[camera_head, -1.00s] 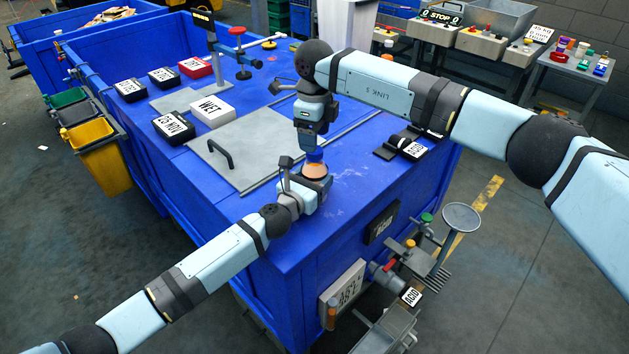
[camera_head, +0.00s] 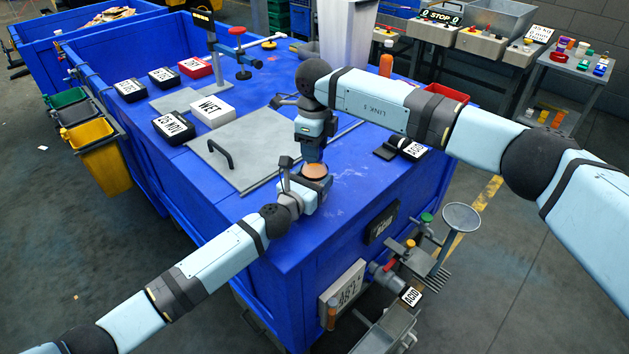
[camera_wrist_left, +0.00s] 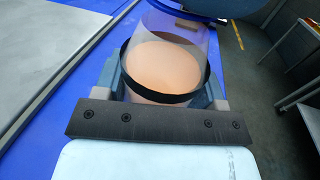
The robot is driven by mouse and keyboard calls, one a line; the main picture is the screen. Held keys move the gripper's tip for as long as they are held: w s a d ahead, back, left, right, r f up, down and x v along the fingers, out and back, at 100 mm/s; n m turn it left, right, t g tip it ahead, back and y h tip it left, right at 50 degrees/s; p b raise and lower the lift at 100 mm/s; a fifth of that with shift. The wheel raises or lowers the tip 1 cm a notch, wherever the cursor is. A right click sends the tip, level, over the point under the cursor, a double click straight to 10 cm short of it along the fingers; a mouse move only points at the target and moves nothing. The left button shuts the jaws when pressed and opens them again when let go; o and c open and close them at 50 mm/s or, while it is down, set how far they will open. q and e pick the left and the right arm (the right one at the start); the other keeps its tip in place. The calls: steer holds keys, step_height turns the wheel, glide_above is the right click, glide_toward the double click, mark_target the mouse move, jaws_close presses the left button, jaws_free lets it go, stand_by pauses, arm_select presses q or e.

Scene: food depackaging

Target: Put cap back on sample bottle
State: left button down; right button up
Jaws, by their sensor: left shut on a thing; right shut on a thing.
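The sample bottle (camera_wrist_left: 165,75) is a clear cylinder with orange contents and a dark band, seen close in the left wrist view. Its orange top also shows in the head view (camera_head: 314,170), near the blue bench's front corner. My left gripper (camera_head: 312,186) is shut around it. My right gripper (camera_head: 313,154) is directly above, pointing down and shut on the cap. A blue rim of the cap (camera_wrist_left: 185,11) shows at the top of the left wrist view, over the bottle's mouth. I cannot tell whether cap and bottle touch; the head view hides the cap.
A grey plate with a handle (camera_head: 240,148) lies left of the bottle. A white WET box (camera_head: 212,112) and several labelled boxes stand farther left. A black clamp-like item (camera_head: 402,147) lies to the right. The bench's edge is close in front.

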steer(key=o, duration=1.1)
step_height(320, 180, up, 12)
arm_select(q)
steer(key=shift+c, duration=0.6)
jaws_free()
steer(key=shift+s, duration=0.1)
steer(key=p+v, duration=0.1)
steer(key=v, duration=1.2)
steer(key=shift+s+a, duration=0.15)
steer(key=shift+s, duration=0.15)
arm_select(e)
steer(key=shift+r, duration=0.5)
